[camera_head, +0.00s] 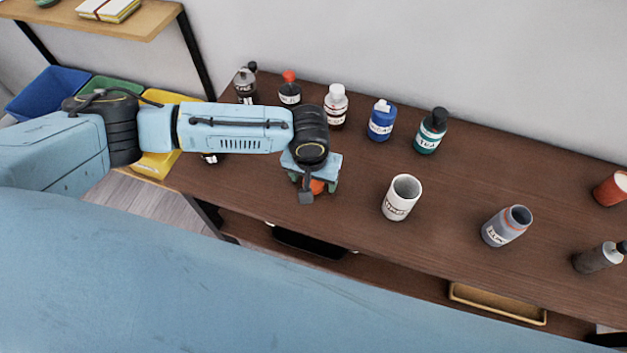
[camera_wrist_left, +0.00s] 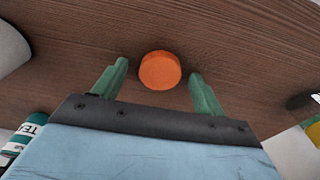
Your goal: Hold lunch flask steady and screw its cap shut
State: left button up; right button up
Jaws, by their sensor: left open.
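The orange round cap (camera_head: 317,187) lies on the brown counter near its front edge, partly hidden under my left gripper. In the left wrist view the cap (camera_wrist_left: 160,71) sits between the two green fingers, with a gap on both sides. My left gripper (camera_wrist_left: 159,70) is open and points down over the cap. A grey-blue flask with an orange rim (camera_head: 503,227) stands open on the counter, well to the right of my left gripper; its label is too small to read surely. My right gripper is not in view.
A white labelled cup (camera_head: 402,199) stands between the cap and the flask. Several bottles, including a blue one (camera_head: 381,123) and a teal one (camera_head: 431,133), line the back. A grey bottle (camera_head: 598,258) and a red cup (camera_head: 612,188) stand at the right.

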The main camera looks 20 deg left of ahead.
aim_at(313, 183)
pick_arm(q)
jog(key=c, duration=1)
jog(key=shift+r, duration=0.1)
jog(key=shift+c, duration=0.2)
notch_tip(313, 183, up, 10)
jog(key=p, duration=0.1)
jog(key=shift+p, duration=0.3)
jog(key=w+a+r+b, duration=0.1)
jog(key=w+a+r, duration=0.1)
jog(key=a+r, duration=0.6)
notch_tip(313, 183, up, 4)
jog(key=shift+a+f, duration=0.15)
jog(key=shift+a, duration=0.15)
